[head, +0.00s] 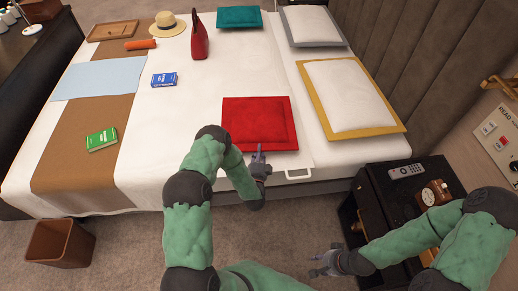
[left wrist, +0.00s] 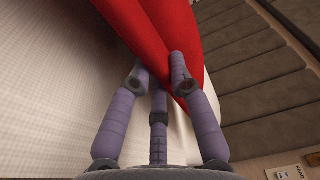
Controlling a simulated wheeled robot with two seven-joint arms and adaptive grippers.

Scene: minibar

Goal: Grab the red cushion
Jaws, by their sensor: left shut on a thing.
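The red cushion (head: 258,122) lies flat near the front edge of the white bed, and its red fabric fills the top of the left wrist view (left wrist: 178,25). My left gripper (head: 259,153) is at the cushion's near edge. In the left wrist view its purple fingers (left wrist: 160,75) are closed around a corner or fold of the red fabric, with fingers on both sides of it. My right gripper (head: 322,262) hangs low over the carpet, away from the bed, with its fingers spread and nothing between them.
A white pillow on a yellow one (head: 392,122) lies to the right of the cushion. A red bag (head: 199,45), straw hat (head: 167,25) and blue book (head: 164,79) are further back. A black nightstand (head: 385,217) holds a remote (head: 405,171). A brown bin (head: 60,243) stands at lower left.

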